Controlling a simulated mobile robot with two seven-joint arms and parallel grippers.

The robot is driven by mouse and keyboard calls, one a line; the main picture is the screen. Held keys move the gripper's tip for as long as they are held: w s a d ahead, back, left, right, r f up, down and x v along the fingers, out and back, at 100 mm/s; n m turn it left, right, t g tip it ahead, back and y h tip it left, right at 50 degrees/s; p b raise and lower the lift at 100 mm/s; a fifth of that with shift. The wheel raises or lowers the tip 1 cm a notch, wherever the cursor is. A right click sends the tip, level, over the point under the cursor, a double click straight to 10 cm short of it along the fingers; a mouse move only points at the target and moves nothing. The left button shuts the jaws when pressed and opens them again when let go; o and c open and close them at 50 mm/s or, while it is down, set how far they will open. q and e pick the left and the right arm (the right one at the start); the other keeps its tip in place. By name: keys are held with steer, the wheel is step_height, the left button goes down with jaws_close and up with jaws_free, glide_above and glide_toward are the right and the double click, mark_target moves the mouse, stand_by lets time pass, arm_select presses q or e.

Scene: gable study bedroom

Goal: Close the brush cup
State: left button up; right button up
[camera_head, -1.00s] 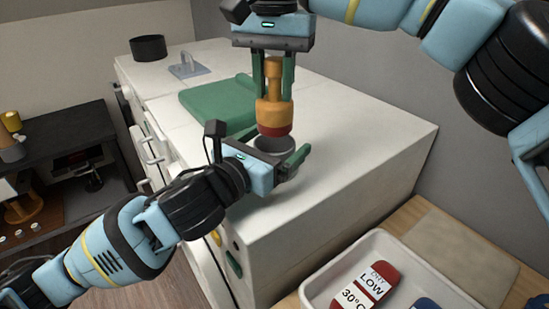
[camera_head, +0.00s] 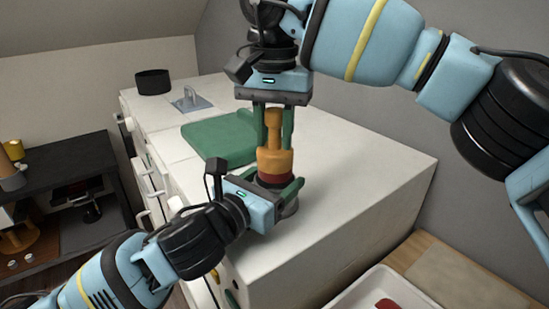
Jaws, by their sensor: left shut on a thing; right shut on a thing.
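My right gripper (camera_head: 273,138) comes from above and is shut on the orange brush-cup lid (camera_head: 275,160), an upright knobbed piece with a dark red lower band. My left gripper (camera_head: 281,190) is shut around the grey brush cup (camera_head: 289,208), low over the white top, with a green finger on its right side. The red band sits at the cup's mouth, between the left gripper's fingers. The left gripper hides most of the cup, so I cannot tell whether the lid is fully seated.
A green folded cloth or board (camera_head: 222,137) lies on the white cabinet top (camera_head: 370,165) behind the grippers. A black bowl (camera_head: 153,82) and a grey bracket (camera_head: 191,99) stand farther back. A white tray (camera_head: 350,293) is at the lower right. The cabinet top is clear to the right.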

mark_target(274, 149)
steer(key=shift+f, duration=1.55)
steer(key=shift+f, duration=0.85)
steer(key=shift+f, duration=0.7)
steer(key=o, duration=1.1)
steer(key=shift+c, duration=0.2)
step_height(274, 149, up, 12)
steer(key=shift+s, duration=0.1)
arm_select(q)
steer(key=o, duration=1.4)
steer(key=shift+o, duration=0.2)
